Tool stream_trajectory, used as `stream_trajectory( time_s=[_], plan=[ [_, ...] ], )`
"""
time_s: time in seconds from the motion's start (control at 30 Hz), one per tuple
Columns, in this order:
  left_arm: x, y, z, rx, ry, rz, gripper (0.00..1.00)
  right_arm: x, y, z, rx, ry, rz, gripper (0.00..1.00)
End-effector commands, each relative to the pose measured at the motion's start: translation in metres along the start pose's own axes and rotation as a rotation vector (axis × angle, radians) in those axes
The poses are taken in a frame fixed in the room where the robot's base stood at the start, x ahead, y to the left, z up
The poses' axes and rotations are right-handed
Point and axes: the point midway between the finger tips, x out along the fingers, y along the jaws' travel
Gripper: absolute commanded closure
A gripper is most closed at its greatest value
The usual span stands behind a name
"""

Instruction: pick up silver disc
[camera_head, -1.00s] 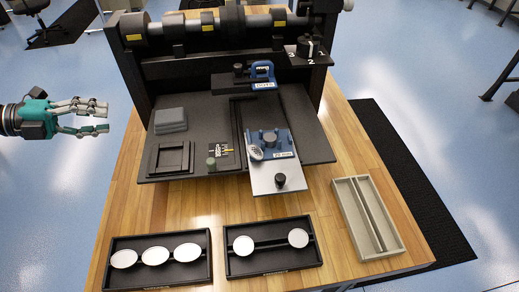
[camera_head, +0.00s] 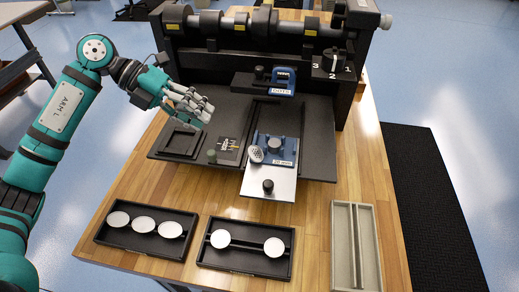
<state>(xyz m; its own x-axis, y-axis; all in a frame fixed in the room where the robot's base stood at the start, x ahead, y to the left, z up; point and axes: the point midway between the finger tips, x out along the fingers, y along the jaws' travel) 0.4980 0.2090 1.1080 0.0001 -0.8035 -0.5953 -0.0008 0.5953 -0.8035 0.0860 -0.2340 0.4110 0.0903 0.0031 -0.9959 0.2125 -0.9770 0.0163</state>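Pale silver-white discs lie in two black trays at the table's front. The left tray (camera_head: 150,241) holds three: a left disc (camera_head: 118,219), a middle disc (camera_head: 144,224) and a right disc (camera_head: 170,229). The second tray (camera_head: 246,258) holds two: one disc (camera_head: 220,239) at its left and one disc (camera_head: 274,247) at its right. My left gripper (camera_head: 209,110) is above the left part of the black press bed, well behind the trays. Its fingers look spread, with nothing seen between them. My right gripper is not in view.
The badge press (camera_head: 262,48) stands at the back, with a blue-handled part (camera_head: 283,82) and a blue die on a silver plate (camera_head: 265,187). A square black frame (camera_head: 181,138) lies on the bed. A long beige tray (camera_head: 344,262) at the right looks empty.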

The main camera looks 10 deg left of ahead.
Motion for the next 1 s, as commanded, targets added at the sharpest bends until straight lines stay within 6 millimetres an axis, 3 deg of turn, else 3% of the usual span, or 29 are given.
stream_trajectory(
  time_s=[0.13,0.3,0.57,0.8,1.0],
  plan=[
    [0.033,-0.003,-0.001,0.0,0.005,-0.002,0.68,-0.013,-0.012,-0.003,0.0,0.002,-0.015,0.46],
    [0.061,-0.002,0.0,0.0,0.002,-0.003,0.68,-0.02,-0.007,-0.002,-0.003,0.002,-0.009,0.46],
    [0.08,-0.001,-0.001,-0.001,0.003,-0.002,0.68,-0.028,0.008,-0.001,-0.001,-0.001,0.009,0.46],
    [0.115,0.002,-0.002,0.0,0.002,-0.004,0.68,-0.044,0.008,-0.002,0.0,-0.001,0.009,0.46],
    [0.125,0.005,-0.002,0.0,-0.001,0.0,0.68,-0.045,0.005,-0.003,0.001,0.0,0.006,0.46]
  ],
)
